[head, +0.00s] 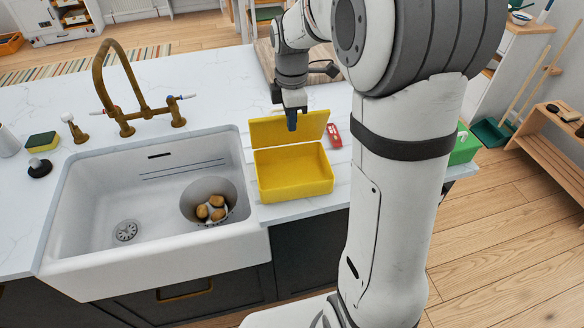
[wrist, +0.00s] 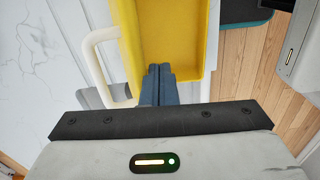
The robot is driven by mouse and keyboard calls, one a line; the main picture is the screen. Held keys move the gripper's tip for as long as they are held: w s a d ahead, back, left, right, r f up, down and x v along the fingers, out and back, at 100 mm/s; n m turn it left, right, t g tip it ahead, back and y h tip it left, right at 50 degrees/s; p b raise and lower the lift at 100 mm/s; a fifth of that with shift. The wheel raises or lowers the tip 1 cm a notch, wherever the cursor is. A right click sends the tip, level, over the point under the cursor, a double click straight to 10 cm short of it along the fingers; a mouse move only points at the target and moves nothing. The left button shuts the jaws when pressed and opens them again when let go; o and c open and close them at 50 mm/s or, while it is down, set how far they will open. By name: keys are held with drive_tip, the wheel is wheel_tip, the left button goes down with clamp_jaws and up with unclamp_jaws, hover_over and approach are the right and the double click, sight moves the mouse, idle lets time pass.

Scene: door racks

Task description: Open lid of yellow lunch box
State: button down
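The yellow lunch box (head: 292,182) stands on the white counter just right of the sink. Its lid (head: 275,130) stands raised along the back edge, and the empty inside shows.
The white sink (head: 150,250) holds a colander (head: 207,202) with several potatoes. A brass faucet (head: 125,85) stands behind it. A small red item (head: 332,135) lies right of the lid. A green box (head: 464,148) is at the counter's right end.

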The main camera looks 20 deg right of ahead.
drive_tip(key=shift+w+d+p, duration=0.2)
drive_tip(key=shift+w+p, duration=0.9)
drive_tip(key=shift+w, duration=1.9)
drive_tip(key=shift+s+a+r+p, duration=0.1)
drive_tip(key=shift+s+r+p, duration=0.45)
drive_tip(key=shift+r, duration=0.45)
drive_tip(key=shift+s+d+r+p, duration=0.1)
drive_tip(key=shift+s+r+p, duration=0.25)
drive_tip(key=shift+s+r, duration=0.55)
drive_tip(key=shift+s+a+r+p, duration=0.1)
drive_tip(key=shift+s+r+p, duration=0.4)
drive_tip(key=shift+r, duration=0.6)
drive_tip(key=s+f+m+t+b, duration=0.2)
drive_tip(key=s+m+b, duration=0.3)
drive_tip(key=s+m, duration=1.2)
drive_tip(key=s+t, duration=0.1)
drive_tip(key=s, duration=0.6)
drive_tip(key=shift+a+f, duration=0.15)
drive_tip(key=shift+a, duration=0.15)
